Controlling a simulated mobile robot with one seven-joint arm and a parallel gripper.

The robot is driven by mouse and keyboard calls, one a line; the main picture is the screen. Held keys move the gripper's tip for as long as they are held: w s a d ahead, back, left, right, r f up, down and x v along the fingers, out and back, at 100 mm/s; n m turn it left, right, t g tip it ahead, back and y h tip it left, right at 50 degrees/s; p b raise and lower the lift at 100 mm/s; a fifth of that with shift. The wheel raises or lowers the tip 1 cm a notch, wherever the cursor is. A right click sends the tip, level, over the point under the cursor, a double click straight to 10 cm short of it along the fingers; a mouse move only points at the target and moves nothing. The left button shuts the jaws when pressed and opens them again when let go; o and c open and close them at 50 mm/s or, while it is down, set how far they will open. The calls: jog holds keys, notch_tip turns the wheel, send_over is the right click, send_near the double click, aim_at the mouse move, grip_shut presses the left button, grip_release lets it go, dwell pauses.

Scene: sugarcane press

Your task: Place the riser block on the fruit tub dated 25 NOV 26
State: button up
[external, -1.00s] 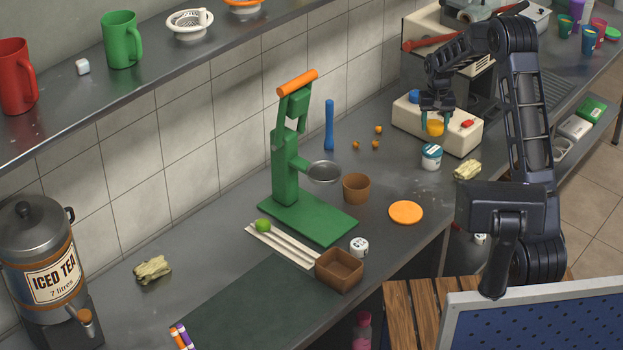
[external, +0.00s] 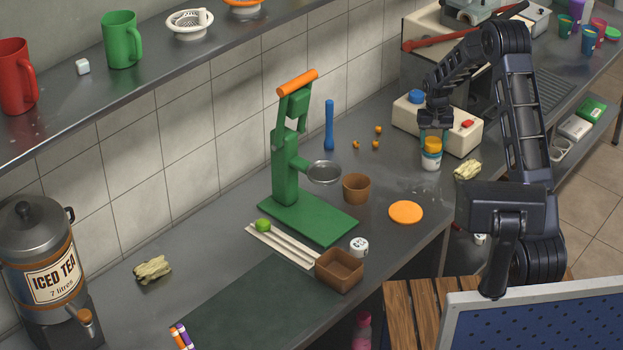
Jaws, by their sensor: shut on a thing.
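My gripper (external: 435,135) is shut on a small orange-yellow block (external: 432,144), which I take to be the riser block. The block is directly above a small white tub with a blue label (external: 431,161), at the right of the counter. It looks in contact with the tub's top, but I cannot be sure from this angle. Another small white tub with dark marks (external: 359,247) stands by the brown square box. No date is legible on either tub. The fingers partly hide the block's top.
A cream box with blue and red knobs (external: 460,136) stands just behind the gripper. The green press (external: 290,170), brown cup (external: 356,188) and orange disc (external: 406,212) are to the left.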

aim_at(433, 142)
jog(key=o, duration=1)
jog(key=shift+f, duration=0.1)
notch_tip(433, 142, up, 12)
jog(key=r, duration=0.1)
jog(key=s+d+r+t, duration=0.1)
jog(key=s+d+r, duration=0.4)
jog(key=s+r, duration=0.55)
jog(key=s+d+r+t, duration=0.15)
jog(key=s+r, duration=0.25)
jog(key=s, duration=0.4)
jog(key=s+d+r, duration=0.3)
jog(key=s, duration=0.5)
jog(key=s+d+r+t, duration=0.15)
jog(key=s+r, duration=0.25)
jog(key=s, duration=0.4)
jog(key=s+d+f, duration=0.2)
jog(key=s, duration=1.1)
jog(key=shift+d+f+t, duration=0.15)
jog(key=shift+f+t, duration=0.1)
jog(key=shift+t, duration=0.05)
